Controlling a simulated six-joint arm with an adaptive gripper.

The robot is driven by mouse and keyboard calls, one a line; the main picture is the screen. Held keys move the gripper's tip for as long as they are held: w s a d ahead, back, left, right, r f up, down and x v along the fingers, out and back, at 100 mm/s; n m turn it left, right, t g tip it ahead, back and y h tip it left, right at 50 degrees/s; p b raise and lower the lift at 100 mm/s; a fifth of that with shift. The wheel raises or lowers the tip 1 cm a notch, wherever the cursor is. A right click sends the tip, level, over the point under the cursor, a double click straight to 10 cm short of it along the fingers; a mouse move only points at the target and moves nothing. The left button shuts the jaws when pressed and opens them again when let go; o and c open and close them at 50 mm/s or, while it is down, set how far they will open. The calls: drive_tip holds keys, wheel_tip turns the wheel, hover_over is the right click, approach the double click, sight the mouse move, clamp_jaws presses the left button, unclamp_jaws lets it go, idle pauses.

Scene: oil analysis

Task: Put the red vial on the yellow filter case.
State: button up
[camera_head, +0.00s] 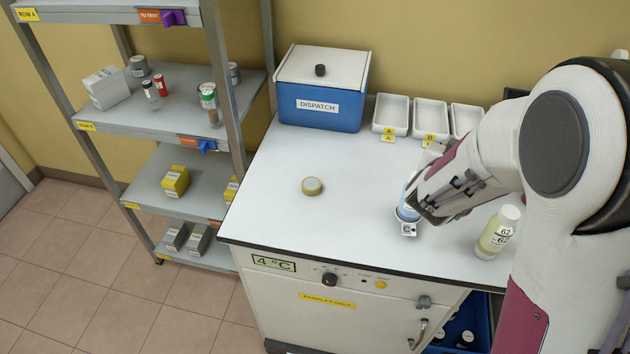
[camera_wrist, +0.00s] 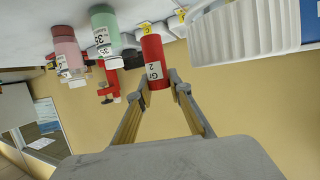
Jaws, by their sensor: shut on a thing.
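In the wrist view, a red vial (camera_wrist: 154,65) with a white label sits between the fingertips of my gripper (camera_wrist: 160,82). The gripper is shut on it. In the head view my gripper (camera_head: 415,198) is over the right part of the white worktop, and the held vial is hidden there. A yellow filter case (camera_head: 175,182) stands on the lower shelf of the rack at left, far from the gripper. Another yellow case (camera_head: 231,190) is partly hidden by the rack post. A small red container (camera_head: 160,84) stands on the shelf above.
The blue dispatch box (camera_head: 320,105) and white trays (camera_head: 390,115) line the worktop's back. A tan round tin (camera_head: 312,186) lies mid-worktop. A pale bottle (camera_head: 498,232) stands right of the gripper. Green (camera_wrist: 103,30) and pink (camera_wrist: 66,45) bottles show in the wrist view.

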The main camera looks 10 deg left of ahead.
drive_tip(key=a+r+n+y, duration=0.2)
drive_tip(key=a+n+y, duration=0.25)
drive_tip(key=a, duration=1.25)
drive_tip(key=n+y, duration=0.4)
drive_tip(key=y, duration=0.2)
hover_over(311, 183)
drive_tip(key=shift+r+g, duration=0.3)
drive_tip(key=shift+g, duration=0.1)
wheel_tip(311, 183, down, 6)
drive_tip(key=shift+f, duration=0.2)
drive_tip(key=shift+f, duration=0.1)
drive_tip(key=shift+f, duration=1.75)
drive_tip(key=shift+f, duration=0.15)
